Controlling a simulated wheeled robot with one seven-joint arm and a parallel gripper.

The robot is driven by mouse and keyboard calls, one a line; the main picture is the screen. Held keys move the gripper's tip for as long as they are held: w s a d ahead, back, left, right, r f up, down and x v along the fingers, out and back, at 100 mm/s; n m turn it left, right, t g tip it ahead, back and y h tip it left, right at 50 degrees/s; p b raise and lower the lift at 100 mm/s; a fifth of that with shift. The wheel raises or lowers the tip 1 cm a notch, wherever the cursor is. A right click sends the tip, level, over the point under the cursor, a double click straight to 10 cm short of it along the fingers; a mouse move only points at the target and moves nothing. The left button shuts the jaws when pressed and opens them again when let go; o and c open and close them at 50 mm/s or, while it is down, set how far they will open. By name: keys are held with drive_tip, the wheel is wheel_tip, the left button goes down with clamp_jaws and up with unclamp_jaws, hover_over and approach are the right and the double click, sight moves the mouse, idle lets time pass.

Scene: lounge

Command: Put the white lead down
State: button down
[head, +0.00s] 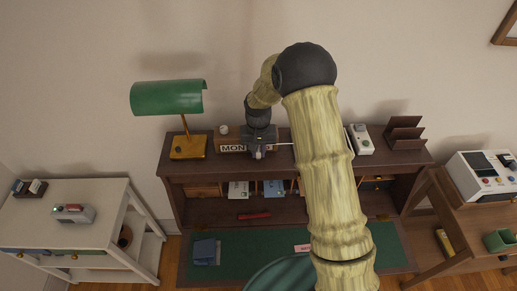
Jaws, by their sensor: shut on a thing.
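My gripper (258,153) is at the top shelf of the dark brown desk (190,168), pointing down and shut. A thin white strip (283,144), which looks like the white lead, runs right from the fingertips and passes behind my arm. The lead's held end is hidden by the fingers, and most of its length is hidden by my arm. I cannot tell whether it touches the shelf top.
A green lamp (168,98) stands left on the shelf top. Right of my arm are a white device (360,140) and a dark letter rack (404,133). A white side table (90,225) stands left.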

drive_tip(key=shift+f, duration=0.2)
drive_tip(key=shift+f, duration=0.2)
drive_tip(key=c, duration=1.3)
unclamp_jaws()
drive_tip(key=shift+c, duration=0.2)
drive_tip(key=shift+r, duration=0.1)
wheel_tip(320, 180, up, 12)
drive_tip(key=b, duration=0.4)
drive_tip(key=shift+r, duration=0.15)
